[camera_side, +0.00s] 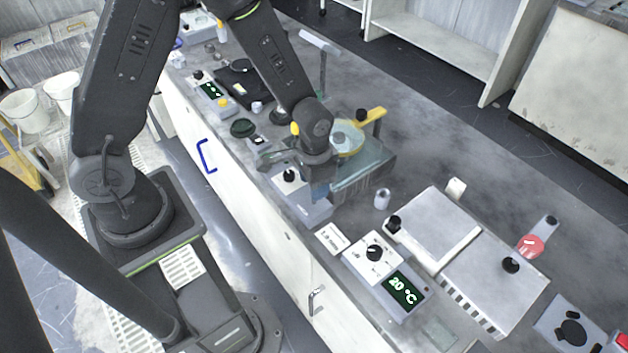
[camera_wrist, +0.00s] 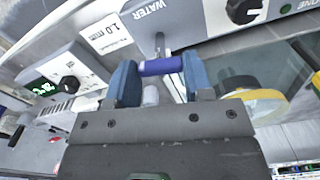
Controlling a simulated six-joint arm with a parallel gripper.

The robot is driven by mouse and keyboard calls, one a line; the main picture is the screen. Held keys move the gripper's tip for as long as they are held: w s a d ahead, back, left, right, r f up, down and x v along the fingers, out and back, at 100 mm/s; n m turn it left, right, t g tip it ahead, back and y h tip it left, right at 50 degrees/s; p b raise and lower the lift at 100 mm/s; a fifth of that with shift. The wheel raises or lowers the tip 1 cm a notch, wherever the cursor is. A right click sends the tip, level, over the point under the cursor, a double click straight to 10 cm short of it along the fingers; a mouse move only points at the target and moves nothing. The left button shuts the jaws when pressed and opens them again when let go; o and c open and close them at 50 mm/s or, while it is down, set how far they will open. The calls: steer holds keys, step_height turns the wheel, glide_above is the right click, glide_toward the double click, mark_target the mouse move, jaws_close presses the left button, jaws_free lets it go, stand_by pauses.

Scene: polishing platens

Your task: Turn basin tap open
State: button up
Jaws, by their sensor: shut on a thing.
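In the wrist view, my gripper (camera_wrist: 160,80) has its two blue fingers on either side of a dark blue cylindrical handle (camera_wrist: 162,66). It is shut on this tap handle. The handle sits on a thin grey stem that comes from a grey panel (camera_wrist: 185,18) marked WATER. In the side view my gripper (camera_side: 318,185) is low over the counter, beside a see-through basin (camera_side: 368,178). The handle is hidden there behind my wrist. The grey tap box (camera_side: 305,205) with a black knob (camera_side: 291,176) shows just below my wrist.
A small grey cylinder (camera_side: 382,199) stands right of the basin. A unit reading 20 °C (camera_side: 372,252) and grey boxes with knobs (camera_side: 435,228) stand to the right. The far counter behind them is clear.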

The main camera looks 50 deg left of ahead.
steer(key=shift+n, duration=0.4)
steer(key=o, duration=0.9)
steer(key=shift+r, duration=6.95)
